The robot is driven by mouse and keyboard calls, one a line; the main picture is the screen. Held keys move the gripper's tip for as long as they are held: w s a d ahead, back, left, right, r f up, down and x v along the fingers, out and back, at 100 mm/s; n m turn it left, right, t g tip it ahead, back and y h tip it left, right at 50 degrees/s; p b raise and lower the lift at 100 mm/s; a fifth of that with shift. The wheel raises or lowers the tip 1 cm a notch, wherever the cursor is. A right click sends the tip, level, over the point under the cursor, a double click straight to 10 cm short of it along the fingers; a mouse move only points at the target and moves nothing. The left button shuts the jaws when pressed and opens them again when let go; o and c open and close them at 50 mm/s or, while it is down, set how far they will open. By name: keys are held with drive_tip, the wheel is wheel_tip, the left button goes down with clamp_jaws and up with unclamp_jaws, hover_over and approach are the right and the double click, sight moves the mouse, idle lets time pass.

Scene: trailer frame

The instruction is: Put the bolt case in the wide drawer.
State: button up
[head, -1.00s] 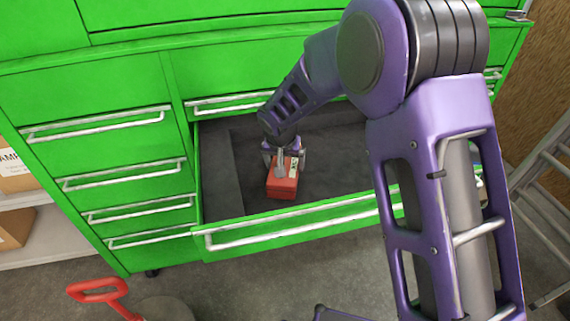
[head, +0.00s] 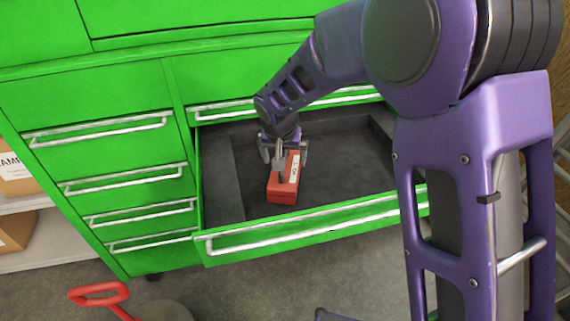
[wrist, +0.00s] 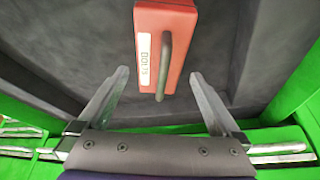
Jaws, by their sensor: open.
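The red bolt case (head: 282,188), with a white label and a dark handle, lies on the floor of the open wide drawer (head: 235,180). In the wrist view the case (wrist: 182,60) sits beyond and between my spread fingers, with a gap on each side. My gripper (head: 284,153) is open over the back part of the case in the head view and holds nothing. The drawer's green front with its long silver handle is pulled out towards me. Part of the case is hidden behind my gripper in the head view.
The drawer sits in a green cabinet (head: 85,90) with several shut drawers at left. The drawer floor around the case is bare. A red handle (head: 100,293) stands at lower left, and a shelf with cardboard boxes (head: 15,230) is at far left.

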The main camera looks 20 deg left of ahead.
drive_tip(key=v, duration=0.5)
drive_tip(key=shift+s+r, duration=0.1)
drive_tip(key=shift+r, duration=0.2)
